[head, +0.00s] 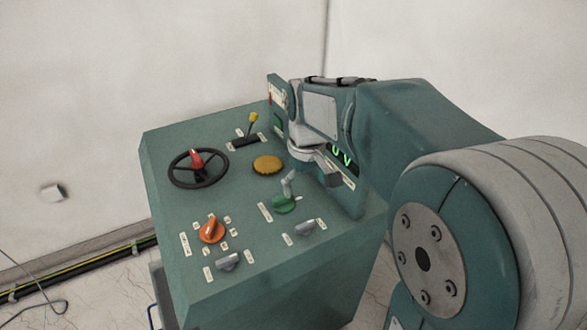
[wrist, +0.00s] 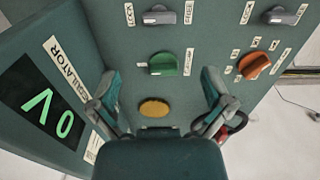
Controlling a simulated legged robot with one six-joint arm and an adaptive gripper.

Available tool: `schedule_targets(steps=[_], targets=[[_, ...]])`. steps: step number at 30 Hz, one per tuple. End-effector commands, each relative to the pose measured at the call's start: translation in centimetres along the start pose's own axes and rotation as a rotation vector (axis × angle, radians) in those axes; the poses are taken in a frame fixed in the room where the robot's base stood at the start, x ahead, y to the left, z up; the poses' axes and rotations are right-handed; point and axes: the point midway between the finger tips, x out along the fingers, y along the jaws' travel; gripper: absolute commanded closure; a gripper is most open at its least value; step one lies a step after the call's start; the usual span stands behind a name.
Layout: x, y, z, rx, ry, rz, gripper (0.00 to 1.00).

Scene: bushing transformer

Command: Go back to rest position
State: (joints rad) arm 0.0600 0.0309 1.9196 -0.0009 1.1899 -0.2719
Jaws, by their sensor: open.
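My gripper (head: 306,178) hangs over the right part of the sloping green control panel (head: 186,140) in the head view. In the wrist view my gripper (wrist: 160,80) is open, with its two fingers spread wide apart and nothing between them in its grasp. The green knob (head: 285,204) lies just below the fingers in the head view and beyond the fingertips in the wrist view (wrist: 162,64). The yellow round button (head: 268,165) is left of the fingers in the head view. Whether a finger touches the panel cannot be told.
The panel also carries a black handwheel (head: 180,180), a yellow-tipped lever (head: 252,119), an orange knob (head: 212,230) and grey knobs (head: 228,261). An upright display panel (wrist: 40,110) with green digits stands close beside the gripper. Floor cables (head: 90,268) run at left.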

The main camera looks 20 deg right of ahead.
Motion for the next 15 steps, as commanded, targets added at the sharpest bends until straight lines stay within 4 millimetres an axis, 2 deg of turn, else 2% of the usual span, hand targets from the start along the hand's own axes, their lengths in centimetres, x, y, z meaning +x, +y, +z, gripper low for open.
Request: schedule_targets(steps=[7, 15], targets=[[-0.6, -0.4, 0.8, 0.008, 0.023, 0.006, 0.00], [-2.7, -2.2, 5.4, 0.067, 0.159, 0.035, 0.00]])
